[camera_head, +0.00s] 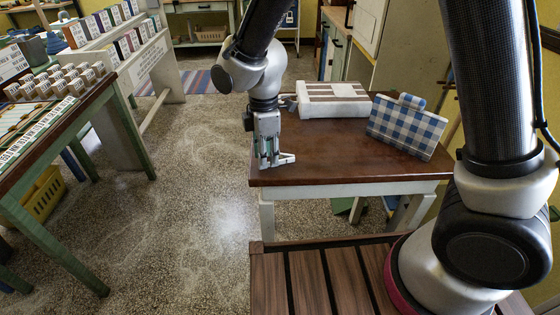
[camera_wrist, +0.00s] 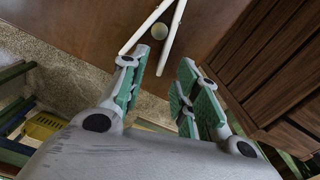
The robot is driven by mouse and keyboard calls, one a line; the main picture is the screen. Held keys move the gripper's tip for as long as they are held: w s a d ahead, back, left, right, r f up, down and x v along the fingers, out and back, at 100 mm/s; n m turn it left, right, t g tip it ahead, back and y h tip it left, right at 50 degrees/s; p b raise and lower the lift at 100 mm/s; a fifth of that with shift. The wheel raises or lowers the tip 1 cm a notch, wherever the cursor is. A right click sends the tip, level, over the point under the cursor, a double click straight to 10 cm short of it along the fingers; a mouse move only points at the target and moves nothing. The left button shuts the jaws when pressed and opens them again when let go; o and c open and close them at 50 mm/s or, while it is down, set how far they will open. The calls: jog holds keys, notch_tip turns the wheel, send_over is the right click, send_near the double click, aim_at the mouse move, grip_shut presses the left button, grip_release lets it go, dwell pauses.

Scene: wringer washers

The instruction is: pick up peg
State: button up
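A pale peg (camera_head: 286,158) with two long thin legs lies at the near left corner of the brown table (camera_head: 330,170). In the wrist view the peg (camera_wrist: 173,38) shows as two white legs that spread toward my gripper (camera_wrist: 164,62). The fingers, with green pads, stand apart. One leg's end reaches between the fingertips, and the other ends by the left fingertip; I cannot tell whether they touch. In the head view my gripper (camera_head: 268,160) points down at the table's left edge, beside the peg.
A checked blue and white bag-like thing (camera_head: 405,127) and a striped white and brown bundle (camera_head: 333,100) lie on the table. A green-framed table (camera_head: 55,130) stands left; the speckled floor between is clear.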

jog(key=shift+f, duration=0.9)
grip_shut()
